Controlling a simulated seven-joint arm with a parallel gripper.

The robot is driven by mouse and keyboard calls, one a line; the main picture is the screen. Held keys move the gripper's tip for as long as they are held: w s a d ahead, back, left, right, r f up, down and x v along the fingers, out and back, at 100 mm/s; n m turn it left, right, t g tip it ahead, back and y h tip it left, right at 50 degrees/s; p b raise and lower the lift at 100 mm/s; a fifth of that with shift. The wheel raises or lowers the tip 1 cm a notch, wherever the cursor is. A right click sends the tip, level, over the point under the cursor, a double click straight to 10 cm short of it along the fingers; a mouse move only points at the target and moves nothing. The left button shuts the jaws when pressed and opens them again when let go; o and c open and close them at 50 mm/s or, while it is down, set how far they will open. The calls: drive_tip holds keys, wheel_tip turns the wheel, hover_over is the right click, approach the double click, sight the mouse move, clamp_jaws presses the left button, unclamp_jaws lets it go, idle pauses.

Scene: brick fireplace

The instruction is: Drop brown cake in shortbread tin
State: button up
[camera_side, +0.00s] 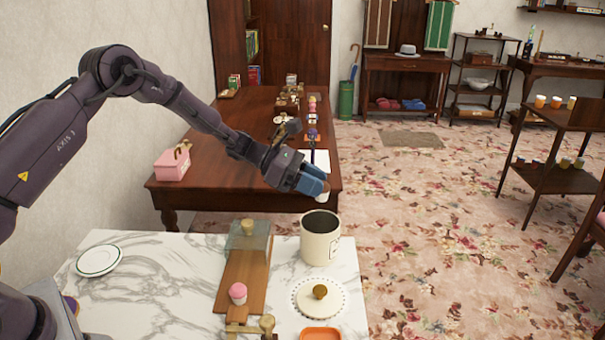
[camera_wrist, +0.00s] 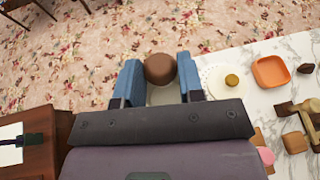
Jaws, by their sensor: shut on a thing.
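My gripper (camera_side: 318,187) has blue fingers and is up in the air, over or just behind the cream tin. In the wrist view my gripper (camera_wrist: 162,85) is shut on a brown cake (camera_wrist: 160,67), whose rounded brown top shows between the fingers. In the side view the fingers hide most of the cake, and a small whitish part shows below them. The cream round tin (camera_side: 319,245) stands upright and open at the right back of the marble counter, with a dark interior. A pale patch below the cake in the wrist view is too covered to identify.
A white lace mat (camera_side: 299,306) with a small brown-topped item (camera_side: 320,292) lies in front of the tin. A wooden board (camera_side: 240,275) carries a glass cover (camera_side: 250,238) and a pink cake (camera_side: 238,293). An orange dish (camera_side: 320,335) and white plate (camera_side: 99,261) share the counter.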

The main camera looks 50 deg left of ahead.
sight(320, 238)
drive_tip(key=shift+w+r+m, duration=0.1)
drive_tip(key=shift+r+m, duration=0.2)
drive_tip(key=shift+r, duration=0.1)
drive_tip(key=shift+s+d+r+g, duration=0.15)
drive_tip(key=shift+s+g, duration=0.1)
drive_tip(key=shift+g, duration=0.15)
wheel_tip(320, 238, down, 6)
idle(0.4)
idle(1.0)
drive_tip(key=o, duration=1)
